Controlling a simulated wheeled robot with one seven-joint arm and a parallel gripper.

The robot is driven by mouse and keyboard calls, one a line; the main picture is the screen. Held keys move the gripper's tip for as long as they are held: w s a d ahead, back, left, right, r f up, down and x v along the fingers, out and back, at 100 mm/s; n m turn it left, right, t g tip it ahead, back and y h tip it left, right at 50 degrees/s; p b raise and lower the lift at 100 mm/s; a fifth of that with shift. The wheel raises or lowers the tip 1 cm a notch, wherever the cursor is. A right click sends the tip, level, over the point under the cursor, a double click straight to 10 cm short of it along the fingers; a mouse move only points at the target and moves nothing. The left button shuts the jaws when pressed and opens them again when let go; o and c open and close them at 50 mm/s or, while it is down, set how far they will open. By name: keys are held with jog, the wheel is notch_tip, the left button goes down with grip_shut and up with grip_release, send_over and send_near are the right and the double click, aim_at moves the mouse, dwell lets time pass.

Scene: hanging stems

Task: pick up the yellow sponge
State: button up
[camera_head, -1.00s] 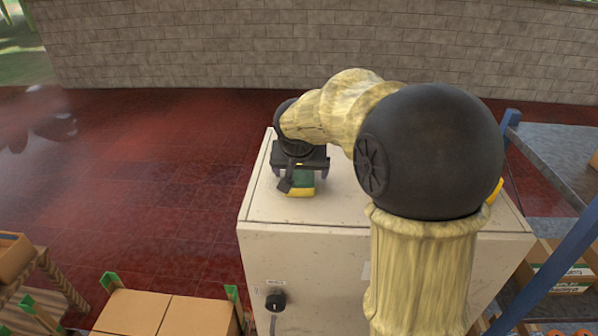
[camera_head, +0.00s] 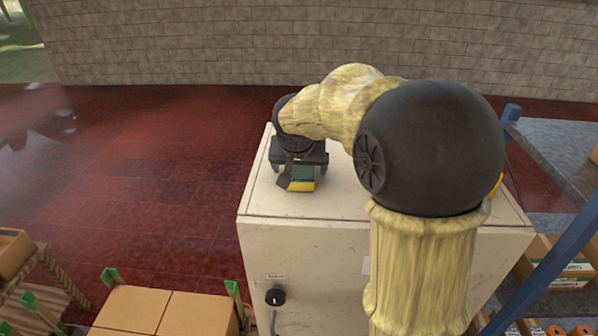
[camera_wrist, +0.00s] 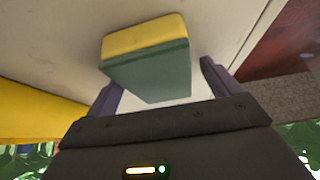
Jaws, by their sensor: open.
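The yellow sponge (camera_head: 301,186) has a green layer and rests on the pale cabinet top (camera_head: 340,203). In the head view my gripper (camera_head: 302,173) is right over it and hides part of it. In the wrist view the sponge (camera_wrist: 147,52) shows its yellow side and green face, lying in front of and partly between the two fingers of my gripper (camera_wrist: 160,86). The fingers are spread apart, with a gap to the sponge on the right side. I cannot tell whether the left finger touches it.
A larger yellow thing (camera_wrist: 35,108) is at the left in the wrist view; a yellow bit (camera_head: 496,186) also shows behind my arm in the head view. A blue-framed shelf (camera_head: 560,150) stands to the right. Cardboard boxes (camera_head: 165,312) are at the lower left.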

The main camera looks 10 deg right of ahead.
jog(key=c, duration=1.1)
jog(key=shift+r+p, duration=0.25)
jog(key=shift+p, duration=0.1)
notch_tip(320, 180, up, 10)
jog(key=shift+f+b, duration=0.1)
jog(key=shift+b, duration=1.05)
jog(key=o, duration=0.3)
jog(key=shift+c, duration=1)
